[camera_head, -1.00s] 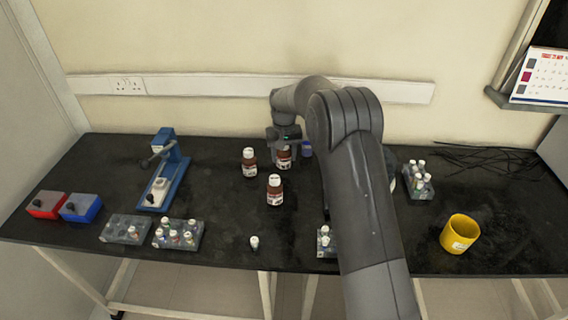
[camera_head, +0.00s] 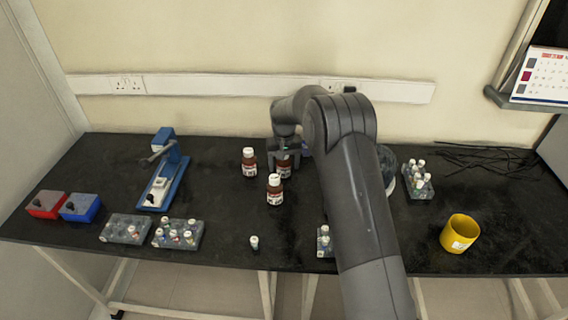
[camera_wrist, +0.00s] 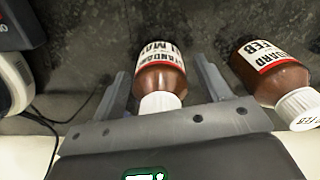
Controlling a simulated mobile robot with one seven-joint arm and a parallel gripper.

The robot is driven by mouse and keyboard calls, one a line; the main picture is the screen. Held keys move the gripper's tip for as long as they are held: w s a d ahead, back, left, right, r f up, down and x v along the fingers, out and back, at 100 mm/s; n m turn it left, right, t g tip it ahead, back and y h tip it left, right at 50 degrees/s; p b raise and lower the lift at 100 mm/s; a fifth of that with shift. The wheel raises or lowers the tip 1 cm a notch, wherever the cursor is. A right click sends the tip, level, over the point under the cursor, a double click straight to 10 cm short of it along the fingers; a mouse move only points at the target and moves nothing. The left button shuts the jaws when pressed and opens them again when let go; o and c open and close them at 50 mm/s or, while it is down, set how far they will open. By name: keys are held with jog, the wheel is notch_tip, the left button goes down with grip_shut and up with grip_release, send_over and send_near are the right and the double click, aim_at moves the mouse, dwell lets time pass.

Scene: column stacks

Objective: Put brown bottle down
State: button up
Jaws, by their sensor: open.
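The fingers are open. One other brown bottle (camera_wrist: 272,78) shows at the right of the wrist view, outside the fingers.
A blue-and-white stand (camera_head: 163,178), red and blue boxes (camera_head: 80,207) and vial racks (camera_head: 178,234) are on the left. A yellow mug (camera_head: 460,233), another vial rack (camera_head: 418,183) and black cables are on the right. A small vial (camera_head: 254,243) stands near the front edge.

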notch_tip(320, 180, up, 12)
jog(key=shift+r, duration=0.2)
dwell(0.4)
jog(key=s+d+r+m+t, duration=0.1)
jog(key=s+d+r, duration=0.6)
jog(key=s+r, duration=0.25)
jog(key=s+d+r+t, duration=0.2)
jog(key=s+d+r, duration=0.4)
jog(key=s+r, duration=0.3)
jog(key=s+d+f+t, duration=0.1)
jog(key=s+d+f, duration=0.1)
jog(key=s, duration=1)
jog(key=s+d+f+m+t, duration=0.1)
jog(key=s+d, duration=0.4)
jog(key=s, duration=0.7)
jog(key=shift+d+f+m+t, duration=0.2)
jog(key=shift+f+m+t, duration=0.1)
jog(key=shift+f, duration=0.2)
jog(key=shift+o, duration=0.5)
jog(key=shift+w, duration=0.1)
